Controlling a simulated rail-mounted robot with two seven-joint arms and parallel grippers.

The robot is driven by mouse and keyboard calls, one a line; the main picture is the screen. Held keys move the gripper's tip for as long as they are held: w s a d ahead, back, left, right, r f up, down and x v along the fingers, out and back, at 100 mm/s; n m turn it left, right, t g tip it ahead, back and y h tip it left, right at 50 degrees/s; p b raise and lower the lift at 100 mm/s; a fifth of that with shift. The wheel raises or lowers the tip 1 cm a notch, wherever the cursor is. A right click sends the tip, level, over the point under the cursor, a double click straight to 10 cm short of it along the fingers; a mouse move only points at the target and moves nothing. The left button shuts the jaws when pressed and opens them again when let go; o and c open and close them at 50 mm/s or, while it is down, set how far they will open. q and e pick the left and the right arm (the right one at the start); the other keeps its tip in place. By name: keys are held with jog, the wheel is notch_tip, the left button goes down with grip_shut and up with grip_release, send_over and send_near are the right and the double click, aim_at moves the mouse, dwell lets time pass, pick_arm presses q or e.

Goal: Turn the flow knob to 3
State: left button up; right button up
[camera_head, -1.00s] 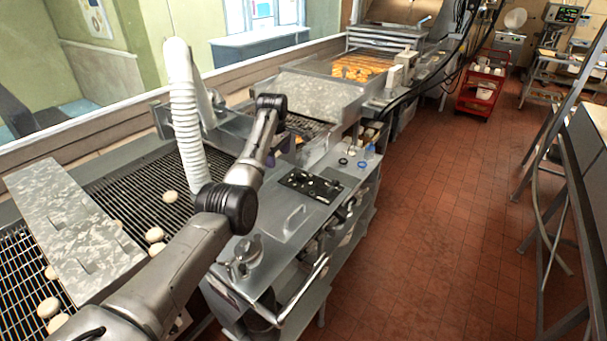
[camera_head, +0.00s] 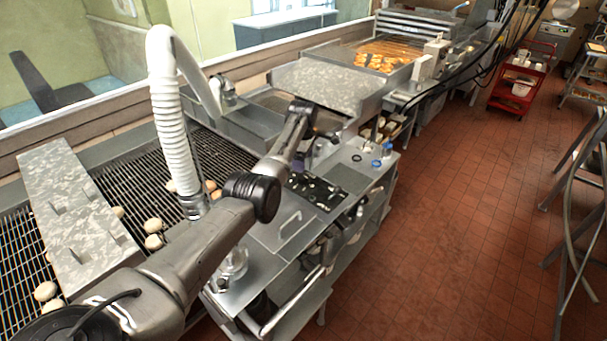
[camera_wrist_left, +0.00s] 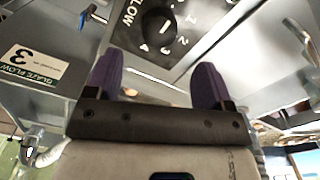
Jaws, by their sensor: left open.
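The flow knob (camera_wrist_left: 158,22) is dark and round, with a pale pointer mark, on a black panel lettered FLOW with white numbers around it. I cannot tell for sure which number the mark faces. The panel (camera_head: 318,192) lies on the steel cabinet top in the head view, where its knobs are too small to read. My left gripper (camera_wrist_left: 156,82) has its two purple fingers wide apart and nothing between them. The knob shows beyond the fingertips, roughly centred between them, apart from both. In the head view the gripper is partly hidden beside the panel. My right gripper is not in view.
A card reading GLAZE FLOW 3 (camera_wrist_left: 34,66) lies beside the panel. A white ribbed hose (camera_head: 172,120) rises left of my arm. A handle (camera_head: 290,226) and blue-capped items (camera_head: 377,163) are on the cabinet top. A wire conveyor (camera_head: 135,178) carries pale dough rounds.

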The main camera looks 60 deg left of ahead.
aim_at(303, 175)
pick_arm(q)
notch_tip(303, 175, down, 6)
jog(key=shift+r+b, duration=0.2)
jog(key=shift+b, duration=0.25)
jog(key=shift+f, duration=0.8)
jog(key=c, duration=0.9)
